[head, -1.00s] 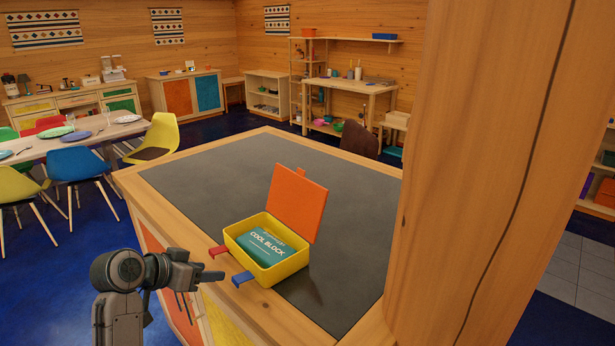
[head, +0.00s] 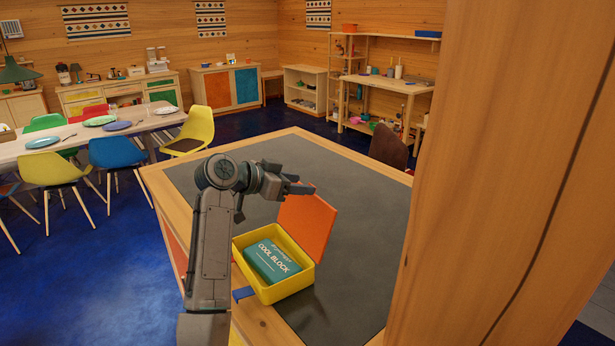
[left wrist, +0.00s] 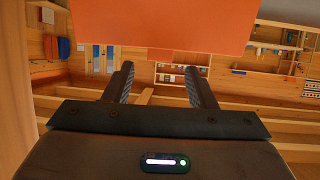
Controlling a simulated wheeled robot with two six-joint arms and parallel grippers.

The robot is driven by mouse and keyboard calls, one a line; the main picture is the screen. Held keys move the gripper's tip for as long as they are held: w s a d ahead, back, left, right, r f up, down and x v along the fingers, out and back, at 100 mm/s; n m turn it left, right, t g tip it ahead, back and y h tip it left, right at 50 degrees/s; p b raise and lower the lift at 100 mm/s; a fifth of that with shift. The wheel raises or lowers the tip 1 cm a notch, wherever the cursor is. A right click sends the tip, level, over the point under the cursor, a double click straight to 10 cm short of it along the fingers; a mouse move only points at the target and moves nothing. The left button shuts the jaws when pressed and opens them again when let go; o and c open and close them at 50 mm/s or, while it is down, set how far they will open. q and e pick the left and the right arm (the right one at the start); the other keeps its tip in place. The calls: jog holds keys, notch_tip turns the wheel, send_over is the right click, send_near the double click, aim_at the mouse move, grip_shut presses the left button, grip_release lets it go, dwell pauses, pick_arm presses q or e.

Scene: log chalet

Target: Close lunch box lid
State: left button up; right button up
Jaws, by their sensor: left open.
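A yellow lunch box (head: 292,293) sits on the dark top of the counter with its orange lid (head: 308,228) raised, standing up from the far side. A teal block lettered "COOL BLOCK" (head: 272,262) lies inside. A blue latch (head: 243,293) sticks out at the box's near left side. My left gripper (head: 302,188) is open and empty, at the lid's upper left edge in the head view. In the left wrist view the orange lid (left wrist: 165,25) fills the upper middle, just beyond the open fingers (left wrist: 160,85); contact cannot be told. My right gripper is not in view.
A thick wooden post (head: 490,180) stands close on the right. The dark counter top (head: 350,180) is clear around the box. A dining table (head: 75,137) with chairs stands to the left, and shelves are at the back.

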aim_at(307, 200)
pick_arm(q)
jog(key=x, duration=0.2)
jog(key=shift+w+d+p, duration=0.15)
jog(key=shift+d+p, duration=0.15)
jog(key=shift+p, duration=0.1)
jog(key=shift+w+d+f, duration=0.15)
jog(key=shift+d+f, duration=0.05)
jog(key=shift+f, duration=0.1)
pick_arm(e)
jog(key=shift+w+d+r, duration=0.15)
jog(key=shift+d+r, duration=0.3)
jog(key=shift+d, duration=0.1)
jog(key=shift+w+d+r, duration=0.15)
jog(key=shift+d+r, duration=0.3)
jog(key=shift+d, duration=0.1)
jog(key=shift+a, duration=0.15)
pick_arm(q)
grip_shut()
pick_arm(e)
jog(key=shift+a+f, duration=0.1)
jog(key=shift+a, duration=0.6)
